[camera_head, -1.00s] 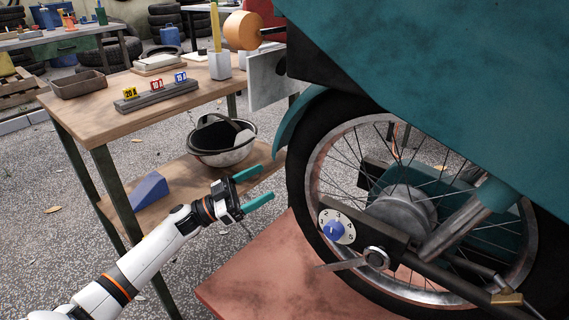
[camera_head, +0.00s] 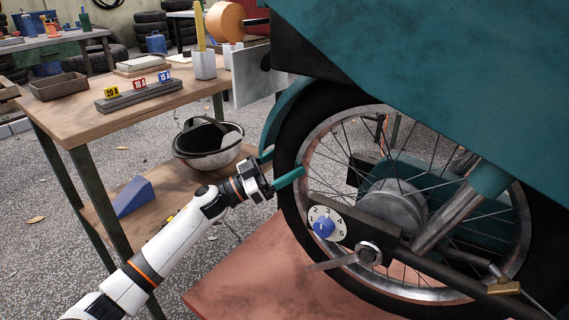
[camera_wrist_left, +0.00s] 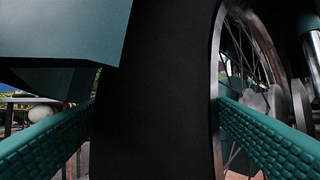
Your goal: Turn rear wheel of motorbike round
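The rear wheel (camera_head: 291,160) of the motorbike stands upright at the right, with a black tyre, silver rim, thin spokes and a grey hub. My left gripper (camera_head: 279,166) is at the tyre's left edge, with its teal fingers open. In the left wrist view the black tyre (camera_wrist_left: 155,100) fills the gap between the two fingers (camera_wrist_left: 160,140), one on each side of it. A dark gap shows by the left finger, and the right finger lies over the rim and spokes. I cannot tell that either finger touches. My right gripper is not in view.
A teal body panel (camera_head: 430,75) overhangs the wheel.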

